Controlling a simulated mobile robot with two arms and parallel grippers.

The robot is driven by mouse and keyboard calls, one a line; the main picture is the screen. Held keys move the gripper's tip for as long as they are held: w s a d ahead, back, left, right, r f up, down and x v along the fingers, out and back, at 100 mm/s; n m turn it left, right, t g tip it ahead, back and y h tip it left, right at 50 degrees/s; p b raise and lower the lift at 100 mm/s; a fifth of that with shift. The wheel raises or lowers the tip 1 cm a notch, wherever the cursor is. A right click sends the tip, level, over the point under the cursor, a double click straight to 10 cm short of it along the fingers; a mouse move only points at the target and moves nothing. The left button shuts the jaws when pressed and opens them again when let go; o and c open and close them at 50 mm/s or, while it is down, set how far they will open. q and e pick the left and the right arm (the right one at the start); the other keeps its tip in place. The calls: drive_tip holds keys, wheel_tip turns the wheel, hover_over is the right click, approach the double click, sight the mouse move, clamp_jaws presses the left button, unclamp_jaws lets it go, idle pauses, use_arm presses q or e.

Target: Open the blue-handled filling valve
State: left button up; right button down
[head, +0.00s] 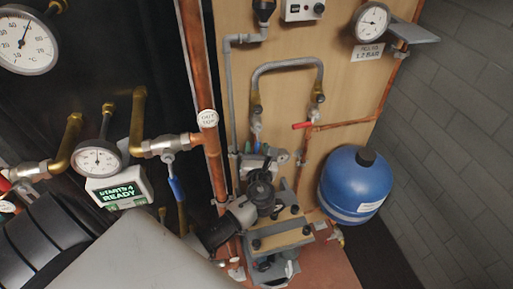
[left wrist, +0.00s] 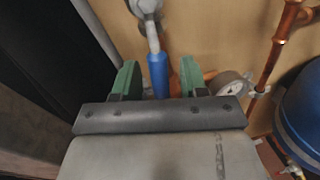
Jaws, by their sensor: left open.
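The blue valve handle (left wrist: 158,75) hangs roughly upright from a pale metal valve (left wrist: 150,12) on the wooden panel. In the left wrist view it shows between the two green fingertips of my left gripper (left wrist: 157,80), with a gap on each side. The gripper is open; the handle's lower end is hidden behind its dark bar. In the head view my left gripper (head: 262,158) is up at the panel, below the grey pipe loop (head: 288,64), mostly hidden by its own wrist. A bit of the blue handle (head: 257,138) shows there. My right gripper is not in view.
A red handle (head: 302,125) and copper pipe are to the right. A blue tank (head: 356,185) stands further right. A small round fitting (left wrist: 232,86) is close to the right finger.

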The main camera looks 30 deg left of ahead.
use_arm(q)
drive_tip(key=shift+w+a, duration=0.1)
clamp_jaws()
drive_tip(key=shift+w+d+f+n+b, duration=0.3)
drive_tip(key=shift+n+b, duration=0.4)
drive_tip(key=shift+b, duration=0.15)
drive_tip(key=shift+w+d+r+n, duration=0.15)
drive_tip(key=shift+d+r+n, duration=0.1)
drive_tip(key=shift+n, duration=0.35)
drive_tip(key=shift+a, duration=0.1)
unclamp_jaws()
